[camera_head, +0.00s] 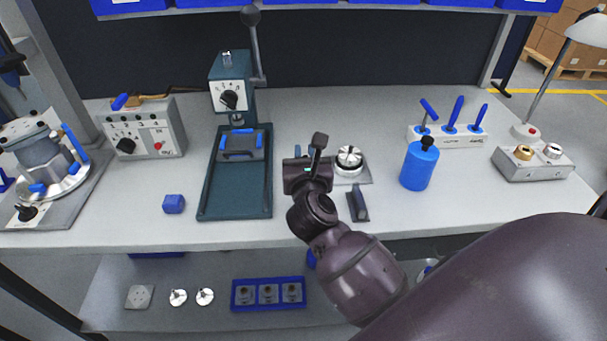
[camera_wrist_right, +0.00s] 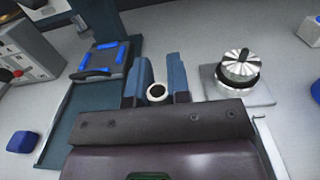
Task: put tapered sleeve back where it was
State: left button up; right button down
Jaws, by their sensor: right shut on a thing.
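My right gripper (camera_head: 307,160) is over the middle of the bench, between the green press tray and the round silver fixture. In the right wrist view its two blue-grey fingers (camera_wrist_right: 158,75) are closed around the tapered sleeve (camera_wrist_right: 157,92). The sleeve shows there as a small pale ring with a dark centre hole. Its lower part is hidden by the gripper body, and its taper cannot be made out. In the head view the gripper hides the sleeve. My left gripper is not in view.
The silver fixture (camera_head: 349,158) stands right of the gripper. The green press tray (camera_head: 233,212) lies left, with a blue block (camera_head: 173,204) beyond it. A dark wedge-like piece (camera_head: 358,205), a blue bottle (camera_head: 419,166) and a tool rack (camera_head: 449,136) stand to the right. A lower shelf holds a blue tray (camera_head: 268,305).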

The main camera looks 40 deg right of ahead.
notch_tip(320, 180, down, 5)
jog(key=shift+r+b, duration=0.2)
jog(key=shift+b, duration=0.5)
jog(key=shift+f, duration=0.45)
jog(key=shift+r, duration=0.1)
jog(key=shift+f, duration=0.2)
jog(key=c, duration=1.1)
grip_release()
jog(key=shift+r, duration=0.15)
